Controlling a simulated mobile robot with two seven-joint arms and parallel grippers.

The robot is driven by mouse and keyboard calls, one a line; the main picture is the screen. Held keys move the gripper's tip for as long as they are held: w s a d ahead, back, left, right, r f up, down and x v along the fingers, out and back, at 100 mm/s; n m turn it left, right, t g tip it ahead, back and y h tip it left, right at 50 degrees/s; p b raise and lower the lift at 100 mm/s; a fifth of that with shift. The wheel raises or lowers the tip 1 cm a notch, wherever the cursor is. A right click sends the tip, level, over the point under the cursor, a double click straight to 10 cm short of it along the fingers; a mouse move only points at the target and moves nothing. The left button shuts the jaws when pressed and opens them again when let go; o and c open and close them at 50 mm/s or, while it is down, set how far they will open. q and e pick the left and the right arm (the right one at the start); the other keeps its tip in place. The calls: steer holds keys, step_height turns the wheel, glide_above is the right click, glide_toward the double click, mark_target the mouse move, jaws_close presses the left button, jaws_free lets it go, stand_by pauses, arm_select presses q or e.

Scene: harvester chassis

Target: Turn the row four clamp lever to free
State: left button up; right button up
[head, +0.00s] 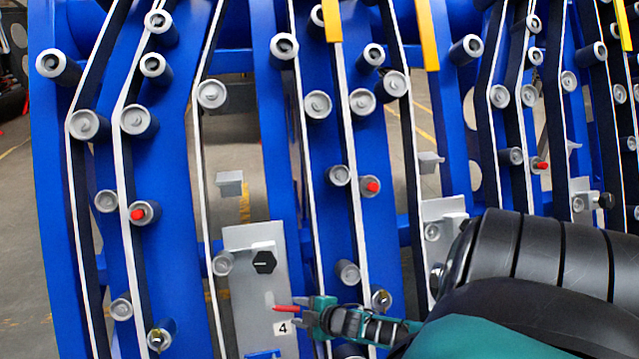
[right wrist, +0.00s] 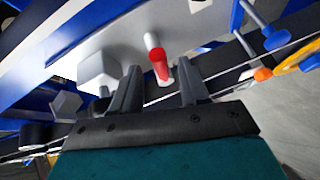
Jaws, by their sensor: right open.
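The row four clamp lever (head: 286,308) shows as a thin red-tipped handle beside a white label (head: 283,326) marked 4, on a grey plate (head: 245,300). In the right wrist view its red end (right wrist: 160,66) sits on a pale stem, between or just beyond my finger tips. My right gripper (head: 314,312) is open, its two dark fingers on either side of the red end, with gaps showing. Contact with the lever cannot be made out. The lever's base is partly hidden in the head view. My left gripper is not in view.
A black hexagonal knob (head: 264,262) sits on the plate above the lever. Blue curved frames carry several grey rollers (head: 212,94) and belts. Other red-tipped parts (head: 369,186) stand on neighbouring rows. In the right wrist view a grey block (right wrist: 98,68) is left of the fingers.

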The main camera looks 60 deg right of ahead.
steer(key=d+p+v, duration=0.1)
steer(key=p+v, duration=0.1)
steer(key=v, duration=0.6)
steer(key=shift+s+a+r+p, duration=0.25)
steer(key=shift+a+p, duration=0.05)
steer(key=shift+a, duration=0.25)
steer(key=shift+a, duration=0.1)
